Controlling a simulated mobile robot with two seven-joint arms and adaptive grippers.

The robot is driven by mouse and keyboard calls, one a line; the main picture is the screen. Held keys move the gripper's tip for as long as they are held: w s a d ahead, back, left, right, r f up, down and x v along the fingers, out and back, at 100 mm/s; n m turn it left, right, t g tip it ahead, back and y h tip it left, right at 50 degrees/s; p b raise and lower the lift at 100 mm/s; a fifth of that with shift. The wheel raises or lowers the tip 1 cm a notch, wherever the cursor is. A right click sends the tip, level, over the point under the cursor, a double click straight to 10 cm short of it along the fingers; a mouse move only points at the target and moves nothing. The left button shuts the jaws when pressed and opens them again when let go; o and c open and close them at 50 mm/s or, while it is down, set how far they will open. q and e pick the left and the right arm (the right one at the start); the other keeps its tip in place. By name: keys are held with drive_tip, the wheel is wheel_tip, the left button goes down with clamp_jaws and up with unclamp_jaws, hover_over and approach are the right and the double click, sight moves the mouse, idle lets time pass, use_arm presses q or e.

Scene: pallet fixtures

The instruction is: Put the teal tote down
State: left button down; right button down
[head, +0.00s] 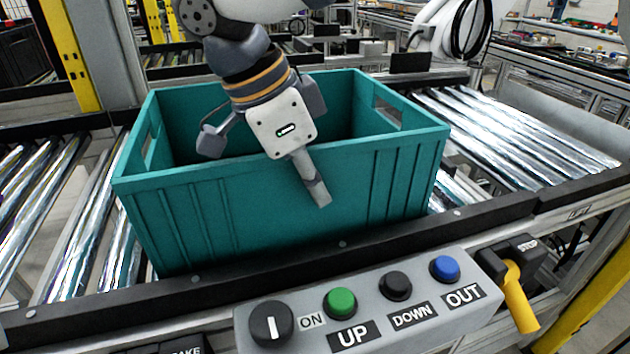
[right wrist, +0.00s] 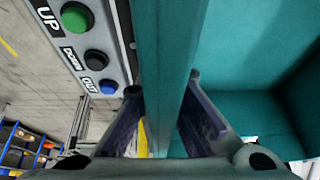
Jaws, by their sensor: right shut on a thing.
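The teal tote (head: 300,204) stands upright on the roller conveyor in the head view, behind the front rail. It looks empty inside where I can see. My right gripper (head: 308,172) comes down from above at its near wall. One finger hangs in front of the wall, and the other side is over the inside. In the right wrist view the near wall's rim (right wrist: 167,50) runs between the two fingers (right wrist: 165,110), which are closed on it. I cannot tell from the head view whether the tote's base touches the rollers. My left gripper is not in view.
A grey control box (head: 370,310) with a knob and green, black and blue buttons sits in front of the rail. A yellow-handled stop switch (head: 518,290) is at its right. Bare rollers (head: 520,130) lie right of the tote, and more (head: 50,220) lie left.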

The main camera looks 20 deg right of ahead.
drive_tip(key=shift+r, duration=0.1)
drive_tip(key=c, duration=1.8)
unclamp_jaws()
drive_tip(key=shift+s, duration=0.1)
drive_tip(key=shift+o, duration=0.2)
drive_tip(key=v, duration=1.2)
